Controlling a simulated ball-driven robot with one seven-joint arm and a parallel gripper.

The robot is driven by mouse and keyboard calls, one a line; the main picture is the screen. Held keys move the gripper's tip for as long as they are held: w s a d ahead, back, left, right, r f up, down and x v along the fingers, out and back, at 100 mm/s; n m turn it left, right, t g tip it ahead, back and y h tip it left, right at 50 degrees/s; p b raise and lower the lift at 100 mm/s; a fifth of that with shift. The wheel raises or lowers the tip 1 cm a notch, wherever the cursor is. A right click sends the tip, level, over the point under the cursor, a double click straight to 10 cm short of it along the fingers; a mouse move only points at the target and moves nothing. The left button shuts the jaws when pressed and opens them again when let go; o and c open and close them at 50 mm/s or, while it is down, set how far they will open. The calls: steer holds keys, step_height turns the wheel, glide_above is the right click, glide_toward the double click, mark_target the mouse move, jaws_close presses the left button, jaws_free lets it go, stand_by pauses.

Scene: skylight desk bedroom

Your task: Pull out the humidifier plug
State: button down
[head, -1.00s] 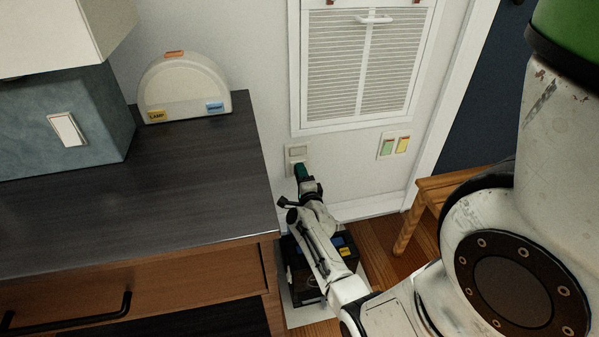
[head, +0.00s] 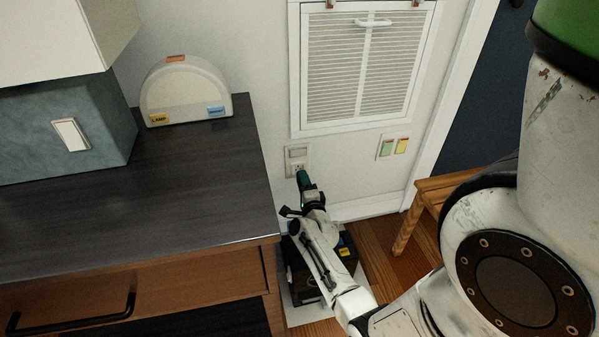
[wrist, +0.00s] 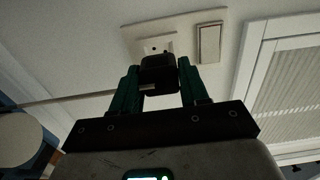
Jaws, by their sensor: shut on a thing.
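The humidifier plug, a black block (wrist: 158,75), sits between the green fingers of my gripper (wrist: 158,88) in the wrist view. My gripper is shut on it. A thin cord runs left from the plug. The wall outlet (wrist: 150,46) is just beyond the plug, and a bare part of its socket face with a dark hole shows. In the head view my gripper (head: 302,178) is just below the outlet plate (head: 298,152), whose socket slots are visible. The plug is hidden there by the fingers. It looks a little off the socket, though its prongs cannot be seen.
A dark desk (head: 190,185) stands at left with a cream rounded box (head: 186,92) bearing yellow and blue labels. A dark box (head: 306,283) is on the floor under my arm. A louvered panel (head: 360,70) is above right; a wooden stool (head: 425,205) stands at right.

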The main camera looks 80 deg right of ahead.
steer(key=shift+p+v, duration=0.55)
steer(key=shift+v, duration=0.85)
